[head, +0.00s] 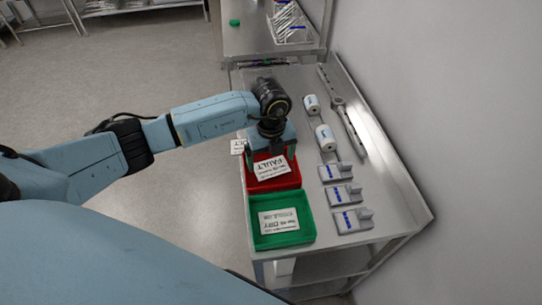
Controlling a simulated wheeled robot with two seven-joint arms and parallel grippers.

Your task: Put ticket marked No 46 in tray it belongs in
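My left gripper (271,156) is over the red tray (274,184), pointing down, its two fingers set wide apart. A white card (271,167) with upside-down lettering that looks like FAULT shows at the red tray, between and below the fingers. I cannot tell whether the gripper touches it. The green tray (283,239) stands nearer and holds a white card (279,222) with upside-down lettering that seems to include DRY. Another small white card (238,147) shows at the table's left edge beside the gripper. No ticket number 46 is readable. My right gripper is not in view.
The metal table (385,203) stands along the right wall. Right of the trays are several grey blocks with blue marks (343,195), two white rolls (326,138) and a long grey bar (345,117). A farther table (257,42) holds a bin (291,35) of thin items.

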